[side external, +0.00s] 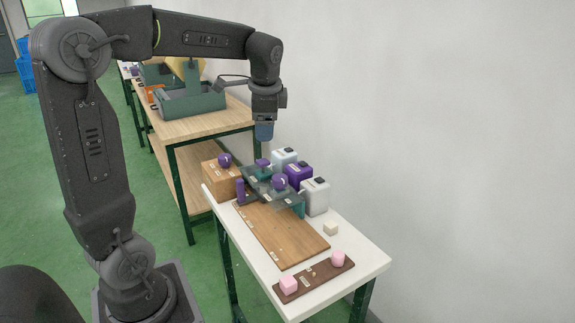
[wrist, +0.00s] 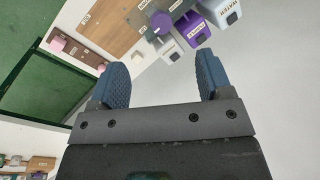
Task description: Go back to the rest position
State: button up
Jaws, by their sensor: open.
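My gripper (side external: 264,132) hangs pointing down above the far end of the white table (side external: 350,248) in the side view, clear of everything on it. In the wrist view my gripper (wrist: 162,78) has its two blue fingers wide apart with nothing between them. The wooden board (side external: 285,238) lies flat on the table, and a dark grey rack (side external: 262,187) with purple round pieces stands at its far end. The wooden board also shows in the wrist view (wrist: 110,30).
White bottles (side external: 316,196) and a purple bottle (side external: 298,176) stand along the table's right side. A brown strip (side external: 315,277) with pink blocks lies at the near end, a small cream block (side external: 330,229) beside the board. A wooden bench (side external: 200,122) stands behind; a wall is right.

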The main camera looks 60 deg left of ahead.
jog(key=s+d+f+n+t+h, duration=0.1)
jog(key=s+d+f+n+t, duration=0.1)
jog(key=s+d, duration=0.5)
jog(key=s+d+f+n+t+h, duration=0.1)
jog(key=s+d+n+t+h, duration=0.1)
jog(key=s+d, duration=0.5)
jog(key=d+n, duration=0.1)
jog(key=d, duration=0.4)
jog(key=shift+s+f+t, duration=0.3)
jog(key=shift+s+f, duration=0.05)
jog(key=shift+f, duration=0.05)
